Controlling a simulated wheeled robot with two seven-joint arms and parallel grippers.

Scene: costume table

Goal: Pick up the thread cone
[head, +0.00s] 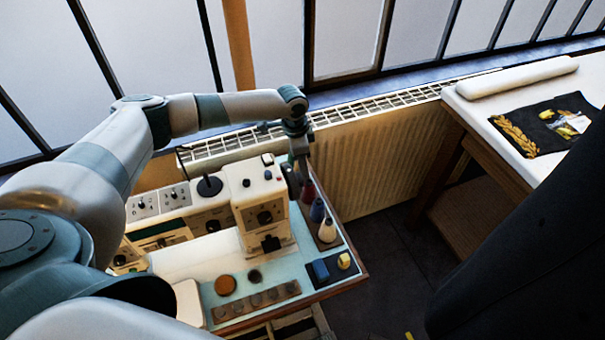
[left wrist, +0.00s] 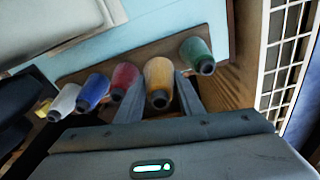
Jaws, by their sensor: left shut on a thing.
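Several thread cones stand in a row on a brown wooden rack (left wrist: 142,52) at the table's right side. In the left wrist view they are white (left wrist: 65,100), blue (left wrist: 92,91), red (left wrist: 124,78), yellow (left wrist: 158,78) and green (left wrist: 197,54). My left gripper (left wrist: 160,74) has its fingers on either side of the yellow cone and is shut on it. The yellow cone is still in line with the others; I cannot tell if it is lifted. In the head view, my left gripper (head: 293,180) hides the yellow and green cones. My right gripper is not in view.
A cream sewing machine (head: 262,196) stands left of the cones. A blue block (head: 320,270) and a small yellow piece (head: 344,260) lie in front of them. A radiator (head: 375,165) stands behind. A white table (head: 497,100) with a dark embroidered cloth (head: 545,125) is at right.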

